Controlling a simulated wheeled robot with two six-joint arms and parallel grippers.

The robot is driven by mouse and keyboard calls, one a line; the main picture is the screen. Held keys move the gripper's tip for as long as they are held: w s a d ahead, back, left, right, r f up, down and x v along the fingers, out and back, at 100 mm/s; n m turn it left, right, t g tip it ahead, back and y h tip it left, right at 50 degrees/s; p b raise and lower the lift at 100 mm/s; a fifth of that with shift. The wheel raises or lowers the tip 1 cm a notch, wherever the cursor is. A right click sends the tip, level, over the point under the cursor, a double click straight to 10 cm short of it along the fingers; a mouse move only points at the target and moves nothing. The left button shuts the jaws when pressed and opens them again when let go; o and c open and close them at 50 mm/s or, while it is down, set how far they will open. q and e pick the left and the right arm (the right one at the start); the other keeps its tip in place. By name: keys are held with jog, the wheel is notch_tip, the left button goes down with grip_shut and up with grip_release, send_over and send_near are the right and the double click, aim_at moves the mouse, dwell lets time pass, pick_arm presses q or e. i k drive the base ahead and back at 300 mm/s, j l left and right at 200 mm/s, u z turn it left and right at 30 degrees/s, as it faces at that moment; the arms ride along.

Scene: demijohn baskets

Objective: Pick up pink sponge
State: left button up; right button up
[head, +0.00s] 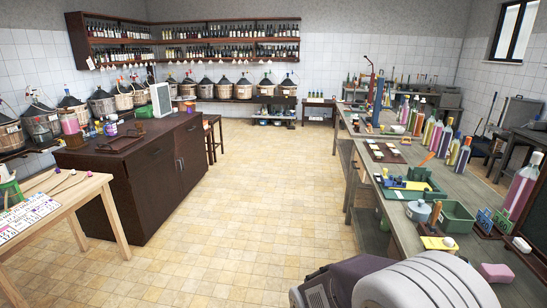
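A small pink block that looks like the pink sponge (497,272) lies on the long workbench (470,205) at the lower right of the head view. It rests flat near the bench's near end, with bare wood around it. Neither of my grippers shows in this view.
On the bench, a yellow block (437,243), a green bin (455,218), a large pink bottle (522,187) and a dark-framed board (530,240) stand beyond the sponge. A dark cabinet (140,185) stands left. The tiled floor (270,200) between is clear.

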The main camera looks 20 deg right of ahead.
aim_at(501, 272)
jog(key=i+l+z, duration=0.15)
jog(key=z, duration=0.3)
jog(key=i+z, duration=0.7)
jog(key=z, duration=0.25)
jog(key=i+j+z, duration=0.15)
jog(key=z, duration=0.3)
jog(key=i+j+z, duration=0.3)
jog(key=z, duration=0.15)
jog(key=i+j+z, duration=0.25)
jog(key=z, duration=0.25)
jog(key=i+j+z, duration=0.15)
jog(key=i, duration=0.2)
jog(key=i+j+z, duration=0.1)
jog(key=i, duration=0.25)
jog(key=j, duration=0.1)
